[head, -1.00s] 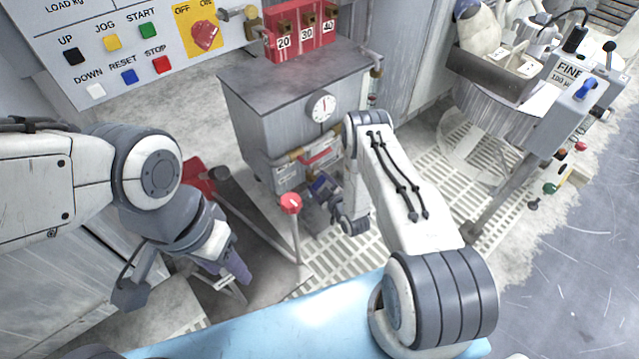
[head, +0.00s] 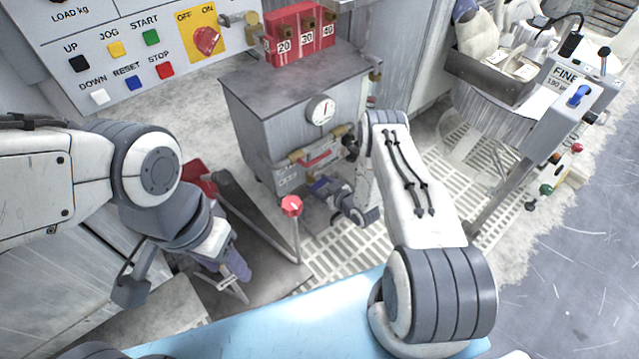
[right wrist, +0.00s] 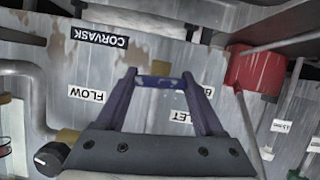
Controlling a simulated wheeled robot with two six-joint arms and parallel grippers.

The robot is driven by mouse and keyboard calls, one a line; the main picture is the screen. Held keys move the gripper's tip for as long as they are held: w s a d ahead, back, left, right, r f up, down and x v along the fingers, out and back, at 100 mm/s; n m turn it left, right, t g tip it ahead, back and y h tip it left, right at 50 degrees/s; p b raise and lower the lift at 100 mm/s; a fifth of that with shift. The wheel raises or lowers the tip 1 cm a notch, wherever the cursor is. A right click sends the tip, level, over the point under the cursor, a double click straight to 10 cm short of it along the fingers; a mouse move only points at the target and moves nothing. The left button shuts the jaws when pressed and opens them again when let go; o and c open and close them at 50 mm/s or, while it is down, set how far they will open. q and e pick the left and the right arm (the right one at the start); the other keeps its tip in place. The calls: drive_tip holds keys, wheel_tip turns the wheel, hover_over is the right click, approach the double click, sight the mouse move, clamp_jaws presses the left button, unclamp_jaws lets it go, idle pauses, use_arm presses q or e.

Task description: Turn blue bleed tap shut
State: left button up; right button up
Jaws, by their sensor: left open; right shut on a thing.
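The blue bleed tap handle (right wrist: 160,82) shows in the right wrist view as a short, worn blue bar in front of the grey cabinet. My right gripper (right wrist: 163,78) is shut on it, with a finger at each end of the bar. In the head view my right gripper (head: 320,186) is low at the front of the grey cabinet, partly hidden by my arm, and the tap cannot be made out clearly there. My left gripper (head: 240,275) is open and empty, low at the left, away from the cabinet.
The grey cabinet (head: 250,125) carries a dial gauge (head: 320,110) and brass pipe fittings. A red-topped lever (head: 291,206) stands left of my right gripper. Floor grating lies below.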

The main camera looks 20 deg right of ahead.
drive_tip(key=shift+m+y, duration=0.3)
drive_tip(key=shift+m, duration=0.1)
idle(0.3)
drive_tip(key=o, duration=1.4)
drive_tip(key=p+v, duration=0.5)
drive_tip(key=v, duration=0.5)
drive_tip(key=shift+s+d+r, duration=0.15)
drive_tip(key=shift+d+r, duration=0.05)
